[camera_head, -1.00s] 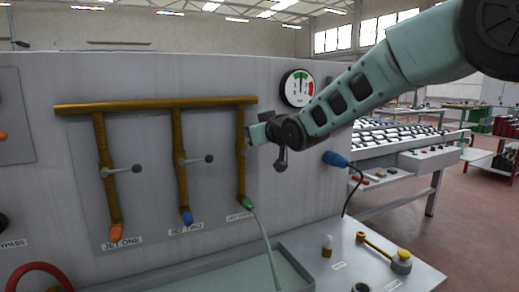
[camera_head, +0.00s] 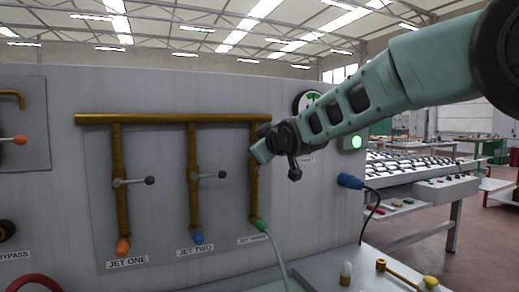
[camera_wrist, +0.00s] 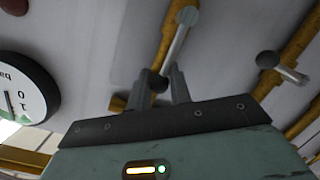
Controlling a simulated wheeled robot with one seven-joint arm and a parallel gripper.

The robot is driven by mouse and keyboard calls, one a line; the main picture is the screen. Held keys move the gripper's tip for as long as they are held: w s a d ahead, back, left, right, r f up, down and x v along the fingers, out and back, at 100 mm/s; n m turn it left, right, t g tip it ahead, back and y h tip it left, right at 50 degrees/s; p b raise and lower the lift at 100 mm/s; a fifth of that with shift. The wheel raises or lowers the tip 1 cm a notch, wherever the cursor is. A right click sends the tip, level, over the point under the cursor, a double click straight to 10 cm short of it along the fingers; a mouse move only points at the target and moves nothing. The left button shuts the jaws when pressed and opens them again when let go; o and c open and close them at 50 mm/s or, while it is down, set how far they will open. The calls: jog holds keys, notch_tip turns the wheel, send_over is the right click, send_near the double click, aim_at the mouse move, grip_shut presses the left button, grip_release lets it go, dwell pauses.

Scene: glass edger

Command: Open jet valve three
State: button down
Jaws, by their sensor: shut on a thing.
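Jet valve three is on the rightmost brown pipe (camera_head: 255,185), above a green nozzle (camera_head: 261,225) and a partly readable label. My gripper (camera_head: 262,152) is at this pipe and hides most of the valve in the head view. In the wrist view, the lever of valve three (camera_wrist: 176,42) runs roughly along its pipe, and my gripper (camera_wrist: 159,84) is shut on its dark knob end. A pale green strand, like running water, comes down from the green nozzle. The levers of jet one (camera_head: 133,182) and jet two (camera_head: 208,176) stick out sideways across their pipes.
A round gauge (camera_head: 304,99) is right of the pipes, partly behind my arm; it also shows in the wrist view (camera_wrist: 22,95). A green lamp (camera_head: 356,142) is lit. A blue plug (camera_head: 350,181) with a black cable sits below. A bypass valve (camera_head: 20,140) is at far left.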

jog(key=shift+d+f, duration=0.15)
jog(key=shift+f, duration=0.25)
jog(key=c, duration=1.3)
grip_release()
jog(key=shift+w, duration=0.1)
jog(key=shift+c, duration=0.2)
jog(key=shift+r, duration=0.2)
jog(key=p+v, duration=0.5)
jog(key=v, duration=1.2)
jog(key=shift+s, duration=0.25)
jog(key=shift+r, duration=0.1)
